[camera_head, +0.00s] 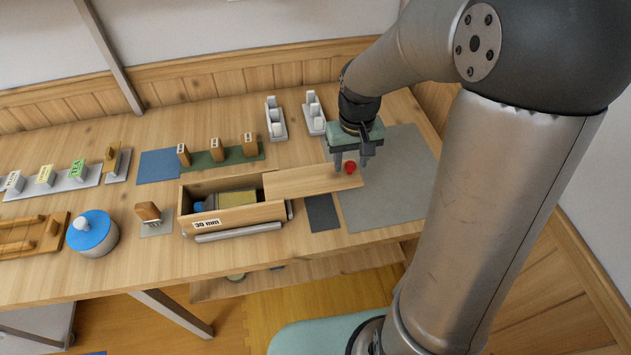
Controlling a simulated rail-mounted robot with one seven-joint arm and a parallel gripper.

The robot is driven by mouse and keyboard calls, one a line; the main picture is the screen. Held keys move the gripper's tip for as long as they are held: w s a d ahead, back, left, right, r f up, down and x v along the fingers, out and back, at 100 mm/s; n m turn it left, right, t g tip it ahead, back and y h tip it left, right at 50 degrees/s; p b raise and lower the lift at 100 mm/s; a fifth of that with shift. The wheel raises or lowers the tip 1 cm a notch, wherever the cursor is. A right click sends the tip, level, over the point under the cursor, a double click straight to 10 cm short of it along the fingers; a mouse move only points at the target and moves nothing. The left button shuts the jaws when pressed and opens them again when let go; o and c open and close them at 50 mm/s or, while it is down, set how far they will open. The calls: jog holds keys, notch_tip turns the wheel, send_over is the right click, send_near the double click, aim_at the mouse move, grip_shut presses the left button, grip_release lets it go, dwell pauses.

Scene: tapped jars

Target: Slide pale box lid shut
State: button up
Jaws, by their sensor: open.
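Inside the opening I see a yellowish block (237,199) and something blue (199,207). A red knob (350,167) sits near the lid's right end. My gripper (351,165) is open, pointing down, with its fingers at the red knob. I cannot tell whether they touch it.
A grey mat (395,190) lies at the right, and a small dark mat (322,213) lies beside the box. White racks (276,119) and a green strip with tagged blocks (220,158) stand behind. A blue-lidded jar (92,232) and a brush (149,214) are left.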

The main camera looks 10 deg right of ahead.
aim_at(280, 184)
jog(key=c, duration=0.9)
jog(key=shift+s+a+f+b, duration=0.1)
jog(key=shift+a+b, duration=0.1)
jog(key=shift+a, duration=1.15)
jog(key=shift+s+a+b, duration=0.1)
jog(key=shift+a+b, duration=0.05)
jog(key=shift+a, duration=1.2)
jog(key=shift+c, duration=0.2)
jog(key=shift+s+a+b, duration=0.15)
jog(key=shift+a+b, duration=0.25)
jog(key=shift+a, duration=2.3)
jog(key=shift+s+a+b, duration=0.15)
jog(key=shift+a+b, duration=0.25)
jog(key=shift+a, duration=2.25)
